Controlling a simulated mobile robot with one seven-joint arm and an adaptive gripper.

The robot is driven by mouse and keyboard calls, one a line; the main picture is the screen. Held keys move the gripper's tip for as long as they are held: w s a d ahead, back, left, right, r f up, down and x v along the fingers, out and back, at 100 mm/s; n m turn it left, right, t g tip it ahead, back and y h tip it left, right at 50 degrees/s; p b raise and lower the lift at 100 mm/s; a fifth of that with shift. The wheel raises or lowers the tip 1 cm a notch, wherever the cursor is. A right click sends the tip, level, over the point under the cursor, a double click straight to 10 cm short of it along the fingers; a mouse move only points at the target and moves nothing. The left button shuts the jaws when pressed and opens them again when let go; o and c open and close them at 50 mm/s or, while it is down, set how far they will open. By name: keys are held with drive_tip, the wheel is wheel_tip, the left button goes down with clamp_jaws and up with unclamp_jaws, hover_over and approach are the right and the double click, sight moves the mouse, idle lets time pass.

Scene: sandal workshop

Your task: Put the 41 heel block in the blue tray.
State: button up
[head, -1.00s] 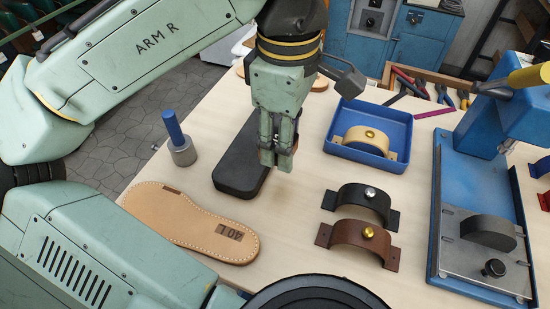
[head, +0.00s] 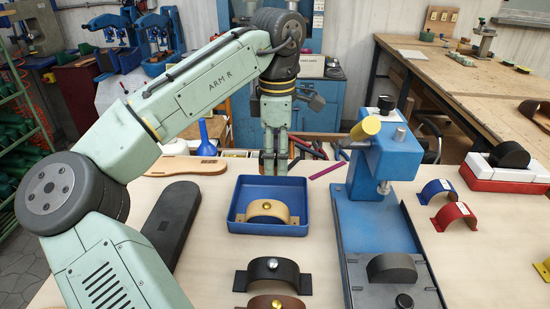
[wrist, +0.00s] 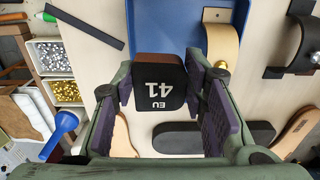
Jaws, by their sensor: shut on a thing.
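The 41 heel block (wrist: 159,83) is dark, with a white "EU 41" label that appears upside down in the wrist view. My gripper (wrist: 160,95) is shut on it, a purple pad on each side. The tray holds a tan strap (head: 266,209) with a gold knob.
A black sole (head: 172,222) lies left of the tray. Black (head: 272,275) and brown (head: 274,301) straps lie in front. A blue press (head: 385,170) stands close on the right.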

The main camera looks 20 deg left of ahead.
sight(276, 198)
drive_tip(key=shift+f+b, duration=2.2)
drive_tip(key=shift+f, duration=1.55)
drive_tip(key=shift+f, duration=0.25)
drive_tip(key=o, duration=1.2)
drive_tip(key=shift+o, duration=0.6)
drive_tip(key=o, duration=0.3)
